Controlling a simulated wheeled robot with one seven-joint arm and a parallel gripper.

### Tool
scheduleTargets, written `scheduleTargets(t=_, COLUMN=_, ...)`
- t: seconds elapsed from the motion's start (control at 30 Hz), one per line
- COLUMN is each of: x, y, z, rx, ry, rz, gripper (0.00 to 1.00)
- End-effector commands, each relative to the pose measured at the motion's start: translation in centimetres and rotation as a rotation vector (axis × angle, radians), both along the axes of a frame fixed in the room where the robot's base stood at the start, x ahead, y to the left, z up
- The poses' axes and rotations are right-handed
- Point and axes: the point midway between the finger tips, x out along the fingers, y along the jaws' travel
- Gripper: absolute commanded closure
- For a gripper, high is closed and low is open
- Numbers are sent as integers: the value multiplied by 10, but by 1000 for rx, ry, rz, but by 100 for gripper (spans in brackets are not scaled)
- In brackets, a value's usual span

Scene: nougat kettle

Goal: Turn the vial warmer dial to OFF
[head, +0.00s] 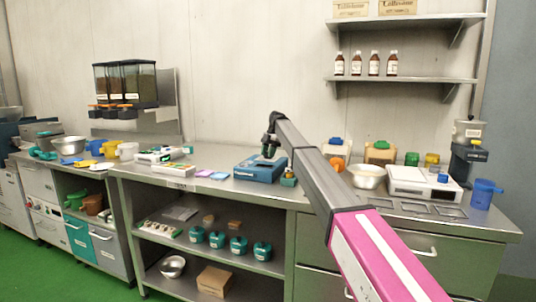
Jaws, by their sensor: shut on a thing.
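A low blue box-shaped device (258,171), which looks like the vial warmer, stands on the steel counter near the middle of the view. My arm reaches in from the lower right, and my gripper (268,153) points down at the top of this device. The gripper is shut on a small part there, which appears to be the dial. The fingers hide the dial, so its pointer and any OFF mark cannot be read.
Bare counter (237,188) lies in front.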

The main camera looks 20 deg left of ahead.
Motion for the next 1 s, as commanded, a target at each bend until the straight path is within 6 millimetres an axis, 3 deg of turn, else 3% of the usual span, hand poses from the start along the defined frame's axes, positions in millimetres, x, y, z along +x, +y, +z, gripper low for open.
scheduleTargets(t=0.57, x=0, y=0, z=0, rx=-1, ry=0, rz=37, gripper=82)
scheduleTargets(t=0.6, x=0, y=0, z=0, rx=-1, ry=0, rz=37, gripper=55)
scheduleTargets(t=0.67, x=0, y=0, z=0, rx=-1, ry=0, rz=37, gripper=36)
scheduleTargets(t=1.0, x=1, y=1, z=2, rx=-1, ry=-1, rz=36, gripper=34)
